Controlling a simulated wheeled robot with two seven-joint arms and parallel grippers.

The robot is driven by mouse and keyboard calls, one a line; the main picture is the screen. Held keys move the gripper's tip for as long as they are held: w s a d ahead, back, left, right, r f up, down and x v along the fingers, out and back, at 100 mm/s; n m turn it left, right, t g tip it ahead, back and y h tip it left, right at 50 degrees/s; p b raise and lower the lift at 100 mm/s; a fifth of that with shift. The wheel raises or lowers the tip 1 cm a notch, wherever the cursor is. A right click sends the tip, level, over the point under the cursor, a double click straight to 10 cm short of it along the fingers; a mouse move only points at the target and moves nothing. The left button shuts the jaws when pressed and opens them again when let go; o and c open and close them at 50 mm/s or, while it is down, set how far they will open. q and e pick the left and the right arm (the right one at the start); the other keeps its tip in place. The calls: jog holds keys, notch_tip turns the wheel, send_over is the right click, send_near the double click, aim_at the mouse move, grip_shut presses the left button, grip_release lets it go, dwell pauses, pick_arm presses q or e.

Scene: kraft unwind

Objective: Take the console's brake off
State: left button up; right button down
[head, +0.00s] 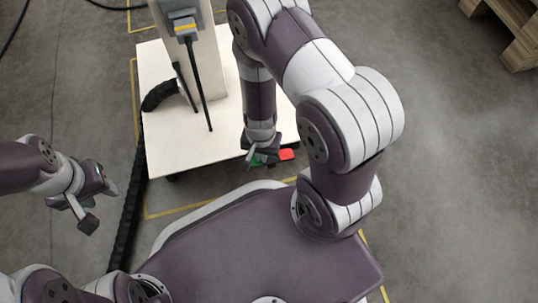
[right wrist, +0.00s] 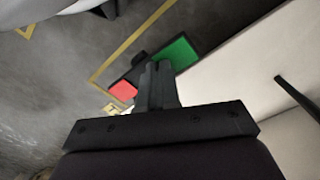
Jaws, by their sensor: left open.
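The console is a pale wheeled base (head: 170,140) with an upright column (head: 205,60). At its near edge sits a brake pedal with a red pad (head: 286,155) and a green pad (head: 256,163), the green one partly hidden by my right gripper. In the right wrist view the green pad (right wrist: 175,54) lies just past the fingertips and the red pad (right wrist: 122,89) to their left. My right gripper (head: 264,156) points down over the pedal, its fingers (right wrist: 155,75) together and empty; I cannot tell whether they touch it. My left gripper (head: 99,207) is open and empty, left of the console.
A black ribbed hose (head: 128,215) runs along the floor left of the base. Yellow floor lines (head: 160,214) surround the console. A wooden pallet (head: 515,35) lies at the top right. The floor on the right is clear.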

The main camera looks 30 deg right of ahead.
jog(key=shift+f, duration=0.35)
jog(key=shift+r, duration=0.1)
notch_tip(320, 180, up, 7)
jog(key=p, duration=0.7)
dwell(0.4)
